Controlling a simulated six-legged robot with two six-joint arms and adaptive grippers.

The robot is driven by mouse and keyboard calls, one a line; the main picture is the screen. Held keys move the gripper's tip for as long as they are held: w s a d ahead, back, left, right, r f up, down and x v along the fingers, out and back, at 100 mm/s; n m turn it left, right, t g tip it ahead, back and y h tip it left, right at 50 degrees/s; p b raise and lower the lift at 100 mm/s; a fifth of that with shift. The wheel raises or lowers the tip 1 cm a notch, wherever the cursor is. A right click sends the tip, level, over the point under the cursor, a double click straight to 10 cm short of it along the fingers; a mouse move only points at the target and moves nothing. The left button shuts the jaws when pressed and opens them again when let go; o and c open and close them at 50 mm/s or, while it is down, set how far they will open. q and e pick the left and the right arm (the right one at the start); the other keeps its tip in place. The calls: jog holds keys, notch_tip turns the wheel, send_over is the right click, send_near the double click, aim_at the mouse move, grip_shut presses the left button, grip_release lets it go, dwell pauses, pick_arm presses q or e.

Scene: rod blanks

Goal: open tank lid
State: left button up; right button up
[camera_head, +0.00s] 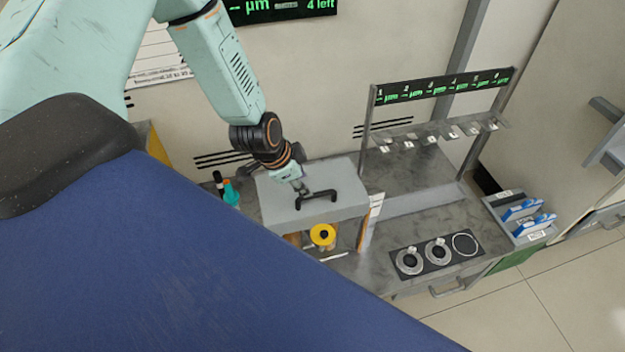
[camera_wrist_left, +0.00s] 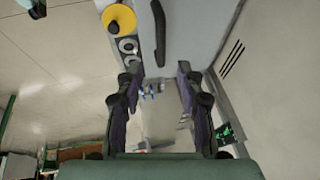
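The grey tank lid (camera_head: 278,204) is a flat light-grey block top with a black bar handle (camera_head: 325,194), and it lies closed on the bench unit. In the left wrist view the handle (camera_wrist_left: 159,30) stands on the grey lid surface (camera_wrist_left: 195,30) at the top of the picture. My left gripper (camera_head: 301,187) is over the lid, close to the handle's left end. In the wrist view its two fingers (camera_wrist_left: 158,72) are spread, with nothing between them; the handle's near end shows just beyond the tips. I cannot tell whether they touch it. My right gripper is out of view.
A yellow round part (camera_head: 322,234) sits below the lid's front. A labelled rack (camera_head: 440,130) stands to the right, with a black panel of round fixtures (camera_head: 437,254) in front. Bottles (camera_head: 230,192) stand left of the lid. A blue surface fills the lower left.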

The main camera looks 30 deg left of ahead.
aim_at(315, 195)
pick_arm(q)
jog(key=b+x, duration=0.4)
jog(key=x, duration=0.1)
jog(key=shift+s+d, duration=0.1)
jog(key=shift+d, duration=0.05)
jog(key=shift+w+a+f+b, duration=0.15)
jog(key=shift+a+f+b, duration=0.1)
jog(key=shift+f, duration=0.15)
jog(key=shift+w+a+f+b, duration=0.15)
jog(key=shift+f+b, duration=0.1)
jog(key=shift+f, duration=0.6)
jog(key=shift+w+d+r, duration=0.1)
jog(key=shift+w+d, duration=0.2)
jog(key=shift+d, duration=0.2)
jog(key=shift+s+a, duration=0.15)
jog(key=shift+a, duration=0.3)
jog(key=c, duration=0.5)
jog(key=shift+d, duration=0.25)
grip_shut()
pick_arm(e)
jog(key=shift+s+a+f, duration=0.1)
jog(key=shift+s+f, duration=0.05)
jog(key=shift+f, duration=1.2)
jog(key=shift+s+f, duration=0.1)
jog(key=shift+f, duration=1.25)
